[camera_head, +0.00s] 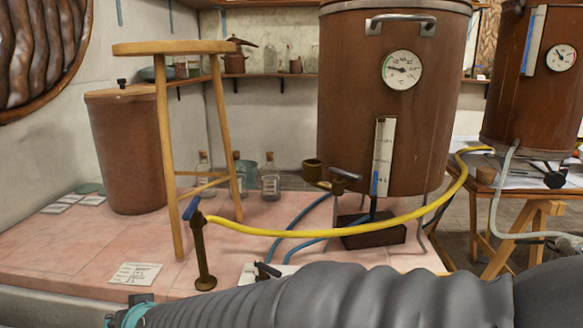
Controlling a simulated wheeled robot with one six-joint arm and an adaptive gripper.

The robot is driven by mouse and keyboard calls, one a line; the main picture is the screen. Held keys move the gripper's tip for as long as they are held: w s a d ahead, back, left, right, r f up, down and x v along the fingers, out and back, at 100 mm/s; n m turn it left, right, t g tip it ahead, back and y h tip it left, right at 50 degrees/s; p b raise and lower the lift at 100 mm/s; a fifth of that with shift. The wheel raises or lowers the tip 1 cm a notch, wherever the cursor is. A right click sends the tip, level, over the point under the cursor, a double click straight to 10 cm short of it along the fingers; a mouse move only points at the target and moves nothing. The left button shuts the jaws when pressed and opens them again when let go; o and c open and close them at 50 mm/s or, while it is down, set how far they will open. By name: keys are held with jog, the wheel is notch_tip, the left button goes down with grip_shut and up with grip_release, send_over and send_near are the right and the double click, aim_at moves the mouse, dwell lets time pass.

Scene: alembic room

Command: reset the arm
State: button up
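My arm (330,300) lies across the bottom of the view as a thick grey ribbed sleeve. A teal and dark part of it (130,312) shows at its left end, cut off by the bottom edge. The fingers of my gripper do not show, so whether it is open or holding something is hidden. The arm covers the front edge of the pink tiled surface (60,240) at the lower right.
A brass tap post (203,255) with a yellow hose (330,232) stands just beyond my arm. A wooden stool (170,47), a large brown vessel (345,100) with a dial, and a brown bin (130,150) stand behind.

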jog(key=s+d+m+h, duration=0.2)
jog(key=s+d+h, duration=0.1)
jog(key=d, duration=1.2)
jog(key=s+d+m+g+h, duration=0.1)
jog(key=s+d+h, duration=0.2)
jog(key=d, duration=1.2)
jog(key=s+d+r+m+h, duration=0.1)
jog(key=s+d+m+h, duration=0.1)
jog(key=d, duration=1.3)
jog(key=shift+s+d+m+g+h, duration=0.3)
jog(key=shift+s+h, duration=0.1)
jog(key=shift+s, duration=0.2)
